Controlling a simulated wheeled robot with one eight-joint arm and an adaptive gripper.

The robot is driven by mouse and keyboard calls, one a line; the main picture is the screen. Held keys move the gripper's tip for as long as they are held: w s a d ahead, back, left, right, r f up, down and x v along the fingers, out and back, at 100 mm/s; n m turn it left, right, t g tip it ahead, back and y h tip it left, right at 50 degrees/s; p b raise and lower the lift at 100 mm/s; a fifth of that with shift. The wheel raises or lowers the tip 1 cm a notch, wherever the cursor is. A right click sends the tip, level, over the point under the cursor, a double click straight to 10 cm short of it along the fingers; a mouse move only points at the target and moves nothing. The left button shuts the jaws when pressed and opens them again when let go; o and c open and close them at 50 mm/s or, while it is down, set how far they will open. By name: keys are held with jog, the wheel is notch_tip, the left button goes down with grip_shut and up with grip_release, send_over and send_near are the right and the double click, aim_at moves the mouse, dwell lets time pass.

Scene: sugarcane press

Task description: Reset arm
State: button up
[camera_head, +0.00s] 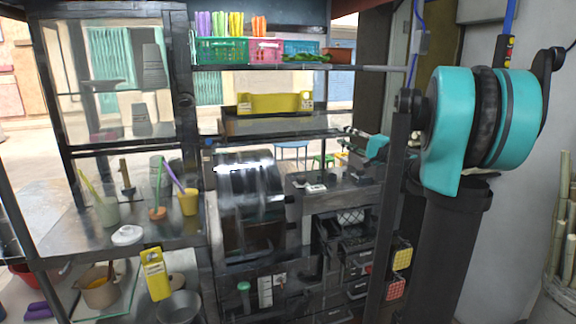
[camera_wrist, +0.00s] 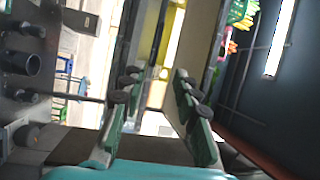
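My gripper (camera_wrist: 156,76) shows in the wrist view with two green fingers and dark round pads set apart. Nothing is held between them; only the background shows through the gap. In the head view my gripper (camera_head: 352,134) is small, right of centre, raised above the counter at the right of the steel press (camera_head: 245,190), and its fingers are hard to make out. A large teal and black joint of my arm fills the right of the head view.
A shelf holds a green basket (camera_head: 221,50) and a pink basket (camera_head: 265,51). Dark posts frame the stall. Cups, including a yellow cup (camera_head: 188,202), stand on the left counter. Drawers (camera_head: 360,262) are open low right of centre. Sugarcane stalks (camera_head: 558,235) stand far right.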

jog(key=s+a+f+n+g+h, duration=0.25)
jog(key=s+a+f, duration=0.25)
jog(key=s+f, duration=0.4)
jog(key=s+a+f+n+g+h, duration=0.2)
jog(key=s+a+f+g, duration=0.3)
jog(key=f, duration=0.6)
jog(key=s+d+f+n+g+h, duration=0.1)
jog(key=s+d+f+h, duration=0.3)
jog(key=s+f, duration=0.5)
jog(key=s+d+f+n+g+h, duration=0.1)
jog(key=s+d+f+n+h, duration=0.2)
jog(key=s+f, duration=0.5)
jog(key=s+d+h, duration=0.1)
jog(key=s+d, duration=0.1)
jog(key=s, duration=0.2)
jog(key=shift+s+d+f+g, duration=0.15)
jog(key=shift+d+f+g, duration=0.05)
jog(key=shift+f+g, duration=0.15)
jog(key=shift+h, duration=0.25)
jog(key=shift+c, duration=0.6)
